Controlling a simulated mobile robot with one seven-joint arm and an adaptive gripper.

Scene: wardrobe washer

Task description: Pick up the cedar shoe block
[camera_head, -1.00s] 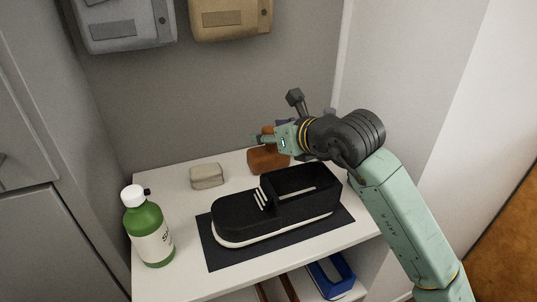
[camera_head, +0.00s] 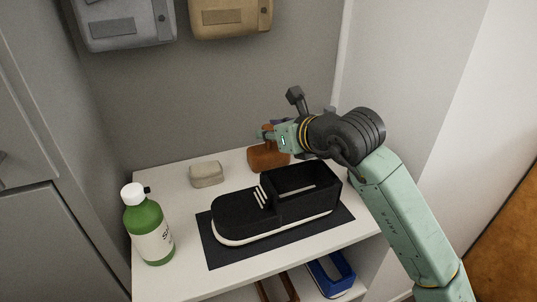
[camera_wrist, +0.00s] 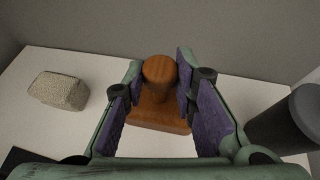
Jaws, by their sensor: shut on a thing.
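The cedar shoe block (camera_head: 266,160) is reddish-brown wood with a flat base and an upright round knob. It stands at the back of the white shelf top, behind the black shoe. In the wrist view the block (camera_wrist: 160,112) sits centrally between my fingers. My gripper (camera_head: 268,136) reaches in from the right and is shut on the block's knob, with a purple-padded finger on each side (camera_wrist: 160,78). The base appears to rest on the shelf. The head view partly hides the knob behind my gripper.
A black shoe (camera_head: 240,212) on a dark mat (camera_head: 222,257) fills the front. A beige stone-like block (camera_head: 206,174) lies left of the cedar block, and a green bottle (camera_head: 149,225) stands front left. A dark cylinder (camera_wrist: 285,122) stands close on the right. Walls enclose the back and sides.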

